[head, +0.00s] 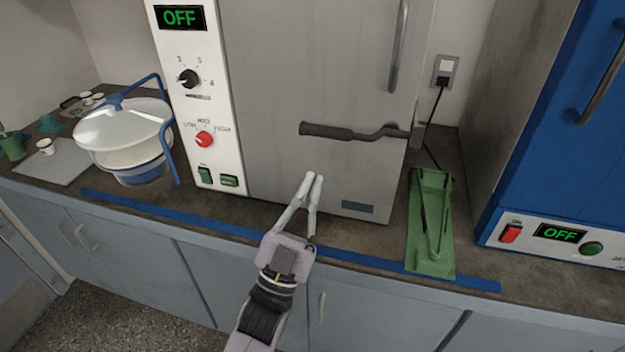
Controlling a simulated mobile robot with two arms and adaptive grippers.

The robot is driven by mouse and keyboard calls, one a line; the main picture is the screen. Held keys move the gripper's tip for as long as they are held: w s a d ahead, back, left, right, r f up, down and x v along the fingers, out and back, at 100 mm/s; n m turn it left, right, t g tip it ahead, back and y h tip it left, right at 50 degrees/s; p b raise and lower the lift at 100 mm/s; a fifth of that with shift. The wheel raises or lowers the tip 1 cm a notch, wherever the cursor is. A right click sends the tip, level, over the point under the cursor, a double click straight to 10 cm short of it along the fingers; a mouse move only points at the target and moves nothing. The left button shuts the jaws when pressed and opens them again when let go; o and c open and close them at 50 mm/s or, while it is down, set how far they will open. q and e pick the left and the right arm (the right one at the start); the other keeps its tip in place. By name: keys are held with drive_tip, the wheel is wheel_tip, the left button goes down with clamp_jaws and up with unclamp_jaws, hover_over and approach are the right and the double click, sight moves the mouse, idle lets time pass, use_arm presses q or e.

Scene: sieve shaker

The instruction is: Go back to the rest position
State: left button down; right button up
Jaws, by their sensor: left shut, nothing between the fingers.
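My left gripper (315,178) is shut and empty. It is over the front part of the worktop, in front of the closed grey door of a large machine (290,90). Its fingertips are below the door's dark lever handle (340,132) and look apart from it. My arm comes up from the bottom of the head view. My right gripper is not in view.
A green tray-like stand (418,262) is on the worktop to the right, near a blue machine (560,130). A sieve shaker-like bowl with a clear lid (122,125) stands at left, beside a grey board (55,165). Blue tape (215,224) runs along the worktop's front.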

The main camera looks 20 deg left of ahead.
use_arm(q)
drive_tip(key=a+f+n+g+y, duration=0.2)
drive_tip(key=f+g, duration=0.3)
drive_tip(key=f, duration=0.4)
drive_tip(key=a+f+n+g+y, duration=0.1)
drive_tip(key=a+f+g+y, duration=0.2)
drive_tip(key=f+g, duration=0.45)
drive_tip(key=s+a+f+n+g, duration=0.1)
drive_tip(key=s+a+f+g, duration=0.1)
drive_tip(key=s+f+g, duration=0.6)
drive_tip(key=s+a+f+g, duration=0.2)
drive_tip(key=s+f, duration=0.5)
drive_tip(key=s, duration=0.5)
wheel_tip(320, 180, down, 26)
drive_tip(key=s+g+p, duration=0.1)
drive_tip(key=s+g, duration=0.1)
drive_tip(key=s, duration=0.1)
drive_tip(key=s+a+f+y, duration=0.1)
drive_tip(key=s+a+f, duration=0.1)
drive_tip(key=s+f, duration=1.2)
drive_tip(key=shift+s+a+f+g+p, duration=0.2)
drive_tip(key=shift+s+g+p, duration=0.25)
drive_tip(key=shift+s, duration=0.35)
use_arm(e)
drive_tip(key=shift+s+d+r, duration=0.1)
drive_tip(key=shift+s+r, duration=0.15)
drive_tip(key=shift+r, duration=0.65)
